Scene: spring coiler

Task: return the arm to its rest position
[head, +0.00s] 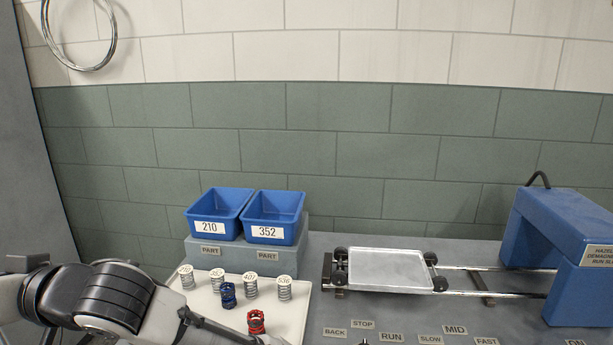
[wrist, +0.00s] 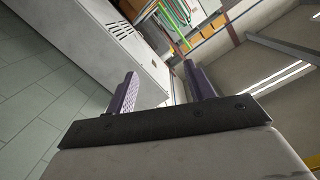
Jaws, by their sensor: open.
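My gripper (wrist: 158,75) shows in the wrist view, with its two dark fingers standing wide apart and nothing between them. It is open and empty. The wrist view looks across the room, away from the bench items, and is tilted. In the head view my arm (head: 110,295) is folded into the lower left corner, in front of the left side of a white tray (head: 205,300). I cannot make out the fingers clearly in the head view.
The tray holds several springs, including a blue one (head: 228,295) and a red one (head: 256,321). Blue bins labelled 210 (head: 208,230) and 352 (head: 267,232) stand behind. A flat carriage (head: 390,268) sits on rails leading to a blue demagnetizer (head: 570,240).

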